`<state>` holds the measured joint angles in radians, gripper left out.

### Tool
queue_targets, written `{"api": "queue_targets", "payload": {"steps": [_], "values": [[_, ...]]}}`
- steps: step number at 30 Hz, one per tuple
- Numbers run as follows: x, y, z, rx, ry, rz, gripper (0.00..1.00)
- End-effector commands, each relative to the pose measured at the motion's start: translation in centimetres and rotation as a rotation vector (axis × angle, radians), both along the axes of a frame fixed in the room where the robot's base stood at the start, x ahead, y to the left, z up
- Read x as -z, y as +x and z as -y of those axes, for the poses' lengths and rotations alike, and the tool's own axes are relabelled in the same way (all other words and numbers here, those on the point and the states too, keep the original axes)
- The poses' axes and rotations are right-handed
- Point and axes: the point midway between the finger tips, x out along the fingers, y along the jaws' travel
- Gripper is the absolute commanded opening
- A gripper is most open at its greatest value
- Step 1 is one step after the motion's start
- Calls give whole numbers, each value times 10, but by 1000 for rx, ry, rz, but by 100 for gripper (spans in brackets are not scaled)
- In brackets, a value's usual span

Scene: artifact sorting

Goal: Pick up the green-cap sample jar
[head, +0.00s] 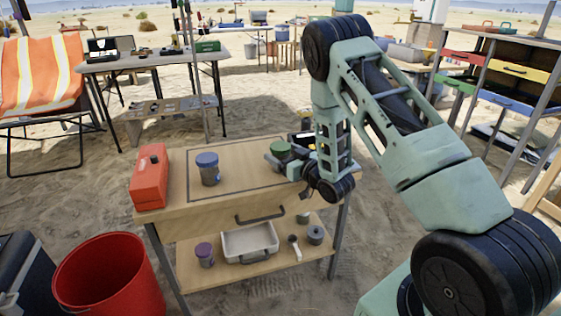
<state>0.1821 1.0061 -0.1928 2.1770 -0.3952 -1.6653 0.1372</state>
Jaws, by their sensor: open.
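The green-cap sample jar (280,147) stands near the right end of the small wooden table (237,202). Its green cap shows, but most of its body is hidden behind my gripper. My gripper (275,160) is open and low over the tabletop, with its fingers at the jar. I cannot tell whether they touch it or whether both sides of the jar lie between them. A blue-cap jar (208,170) stands upright to the left, inside the dark outlined rectangle on the tabletop.
A red toolbox (150,177) stands on the table's left end. Dark items with some yellow sit behind my gripper. The lower shelf holds a purple-cap jar (204,255), a white tray (250,243), a brush-like tool (295,246) and a grey round item (315,234). A red bucket (110,275) stands at front left.

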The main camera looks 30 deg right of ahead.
Motion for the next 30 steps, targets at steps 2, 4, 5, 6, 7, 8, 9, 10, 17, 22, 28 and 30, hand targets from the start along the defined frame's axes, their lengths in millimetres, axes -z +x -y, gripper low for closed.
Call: {"api": "queue_targets", "payload": {"steps": [2,4,5,6,7,8,9,10,17,22,28,30], "values": [[0,0,0,0,0,0,81],[0,0,0,0,0,0,65],[0,0,0,0,0,0,56],[0,0,0,0,0,0,45],[0,0,0,0,0,0,37],[0,0,0,0,0,0,28],[0,0,0,0,0,0,28],[0,0,0,0,0,1,28],[-3,0,0,0,-1,1,28],[-27,0,0,0,-2,4,28],[-68,0,1,1,-2,4,28],[-79,-1,1,1,-1,4,28]]}}
